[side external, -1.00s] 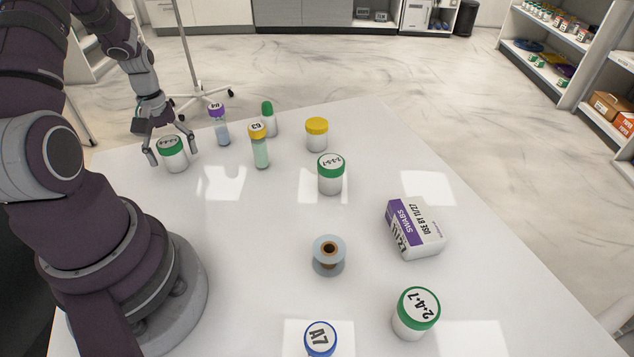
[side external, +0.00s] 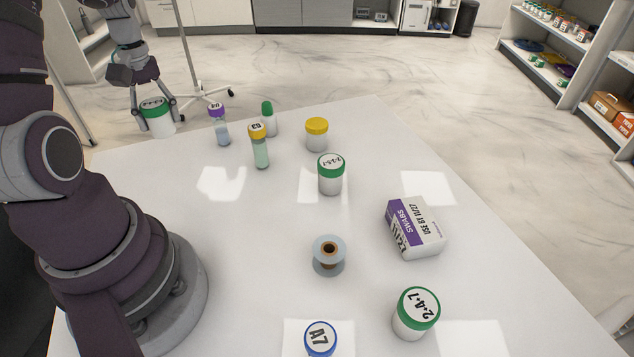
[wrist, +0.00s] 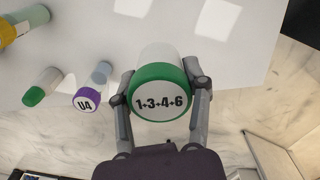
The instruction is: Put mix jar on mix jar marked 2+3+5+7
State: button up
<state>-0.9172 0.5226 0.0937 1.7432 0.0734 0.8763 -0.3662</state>
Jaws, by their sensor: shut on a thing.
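My gripper (side external: 156,112) is shut on a white mix jar (side external: 160,125) with a green lid and holds it raised above the far left end of the table. In the wrist view the held jar's lid (wrist: 161,94) reads 1+3+4+6, with a finger on each side. A second green-lidded white jar (side external: 330,178) stands upright mid-table; its label is too small to read surely. A third green-lidded jar (side external: 414,315) stands at the near right, its label looking like 2+4+7. My gripper is apart from both standing jars.
Near the held jar stand a purple-capped vial (side external: 219,125), a yellow-capped vial (side external: 260,148), a green-capped bottle (side external: 268,118) and a yellow-lidded jar (side external: 316,135). The table's (side external: 220,240) left-middle is clear.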

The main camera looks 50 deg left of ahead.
jog(key=w+d+r+m, duration=0.1)
jog(key=d+r+m, duration=0.1)
jog(key=d, duration=1)
jog(key=w+d+r+m, duration=0.1)
jog(key=d+m, duration=0.1)
jog(key=d, duration=1)
send_over(331, 161)
jog(key=shift+s+f, duration=0.1)
jog(key=shift+f, duration=2.25)
jog(key=shift+f, duration=0.15)
jog(key=o, duration=1.1)
jog(key=shift+o, duration=0.2)
